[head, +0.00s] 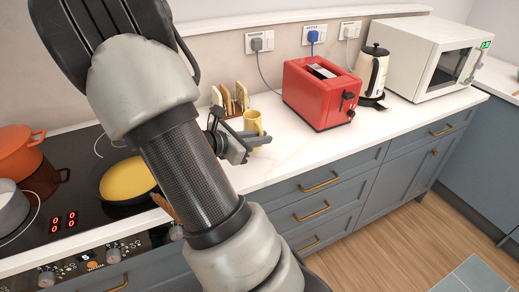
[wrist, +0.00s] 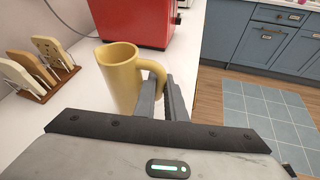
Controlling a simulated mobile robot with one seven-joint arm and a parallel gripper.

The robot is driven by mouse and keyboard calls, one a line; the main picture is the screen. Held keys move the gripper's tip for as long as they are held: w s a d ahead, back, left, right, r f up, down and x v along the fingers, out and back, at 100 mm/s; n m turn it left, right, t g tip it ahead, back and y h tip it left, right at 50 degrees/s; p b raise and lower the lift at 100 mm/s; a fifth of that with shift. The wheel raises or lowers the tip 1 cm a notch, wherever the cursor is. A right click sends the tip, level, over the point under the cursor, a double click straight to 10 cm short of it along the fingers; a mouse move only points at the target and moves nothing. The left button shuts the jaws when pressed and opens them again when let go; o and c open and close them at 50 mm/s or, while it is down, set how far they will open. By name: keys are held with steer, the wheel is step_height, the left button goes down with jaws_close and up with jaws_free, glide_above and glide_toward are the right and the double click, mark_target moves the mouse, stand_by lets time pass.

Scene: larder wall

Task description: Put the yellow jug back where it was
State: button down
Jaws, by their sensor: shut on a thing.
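The yellow jug (head: 253,121) is upright at the white counter, between the toast rack and the red toaster. In the wrist view the jug (wrist: 121,78) shows its open rim, with its handle on the right. My gripper (wrist: 166,92) is shut on the jug's handle from the near side. In the head view my gripper (head: 250,143) is at the jug's near side, partly behind my arm. I cannot tell whether the jug's base touches the counter, as its lower part is hidden.
The red toaster (head: 320,92) is to the right, then a kettle (head: 372,75) and a microwave (head: 430,58). A hob with a yellow pan (head: 128,180) is on the left. The counter in front of the toaster is clear.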

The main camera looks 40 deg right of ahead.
mark_target(260, 148)
steer(key=shift+f+b, duration=0.3)
steer(key=shift+f, duration=1.4)
steer(key=shift+f, duration=0.15)
steer(key=c, duration=1.8)
jaws_free()
steer(key=shift+r, duration=0.2)
steer(key=p+v, duration=0.2)
steer(key=v, duration=1)
steer(key=s+a+r+m+t+y, duration=0.2)
steer(key=s+a+r+m+y, duration=0.2)
steer(key=a+m, duration=0.1)
steer(key=s+a+r+m+t+y, duration=0.2)
steer(key=s+a+r+m+y, duration=0.2)
steer(key=a, duration=0.4)
steer(key=s+a+r+m+t+y, duration=0.1)
steer(key=s+a+r+m+y, duration=0.3)
steer(key=a+m, duration=0.3)
steer(key=shift+a+r+t+y, duration=0.25)
steer(key=shift+r+t+y, duration=0.2)
steer(key=shift+y, duration=0.35)
